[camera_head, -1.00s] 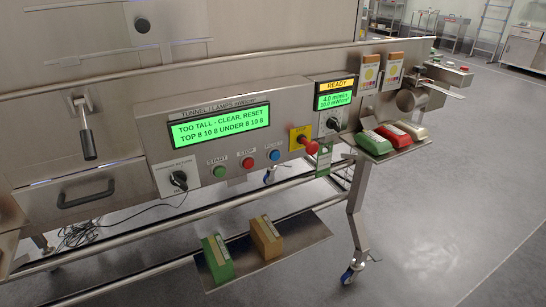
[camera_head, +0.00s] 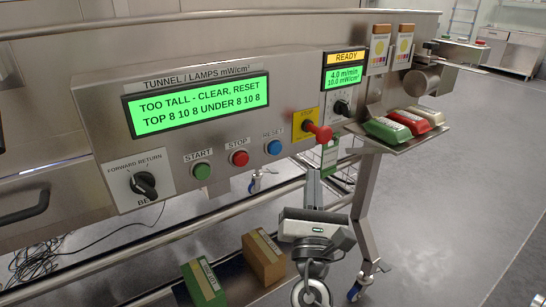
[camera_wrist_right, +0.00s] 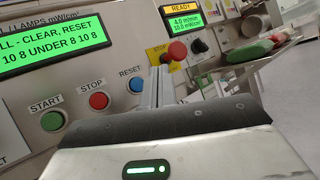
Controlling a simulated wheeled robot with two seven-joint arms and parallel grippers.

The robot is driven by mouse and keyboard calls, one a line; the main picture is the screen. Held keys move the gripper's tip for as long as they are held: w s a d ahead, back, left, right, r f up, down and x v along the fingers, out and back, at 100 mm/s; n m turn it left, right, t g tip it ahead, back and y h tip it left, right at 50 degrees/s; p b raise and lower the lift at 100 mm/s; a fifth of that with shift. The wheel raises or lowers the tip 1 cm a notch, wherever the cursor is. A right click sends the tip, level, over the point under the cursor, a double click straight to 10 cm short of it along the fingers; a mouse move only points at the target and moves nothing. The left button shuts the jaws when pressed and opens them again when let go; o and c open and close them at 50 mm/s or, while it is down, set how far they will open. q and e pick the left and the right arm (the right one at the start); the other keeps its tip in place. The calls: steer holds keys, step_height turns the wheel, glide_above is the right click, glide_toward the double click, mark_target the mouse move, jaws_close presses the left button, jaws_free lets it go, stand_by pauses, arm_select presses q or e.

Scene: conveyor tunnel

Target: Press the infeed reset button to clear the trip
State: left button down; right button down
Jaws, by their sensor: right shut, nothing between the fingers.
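The blue reset button (camera_head: 273,148) sits on the tunnel panel, right of the red stop button (camera_head: 239,158) and the green start button (camera_head: 202,171). The green display (camera_head: 200,103) reads "TOO TALL - CLEAR, RESET". My right gripper (camera_head: 313,174) is shut and empty, in front of the panel, below and right of the reset button in the head view. In the right wrist view its fingers (camera_wrist_right: 157,78) point toward the panel, just right of the reset button (camera_wrist_right: 135,85), which is unobstructed. I cannot see contact with any button. My left gripper is not in view.
A red mushroom stop (camera_head: 321,132) on a yellow plate sticks out just above my right fingertips. A rotary switch (camera_head: 143,184) is at the panel's left. A rail runs below the panel. Green and brown boxes (camera_head: 263,258) stand on a lower shelf. Several coloured packs lie at the right.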

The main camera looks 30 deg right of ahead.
mark_target(275, 148)
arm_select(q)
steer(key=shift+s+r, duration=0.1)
arm_select(e)
steer(key=shift+s, duration=0.1)
arm_select(q)
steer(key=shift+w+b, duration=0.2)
steer(key=shift+b, duration=0.45)
arm_select(e)
steer(key=w, duration=0.9)
steer(key=shift+a, duration=0.35)
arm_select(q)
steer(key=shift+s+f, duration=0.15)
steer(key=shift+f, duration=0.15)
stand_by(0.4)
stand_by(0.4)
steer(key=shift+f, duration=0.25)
arm_select(e)
steer(key=shift+w, duration=0.35)
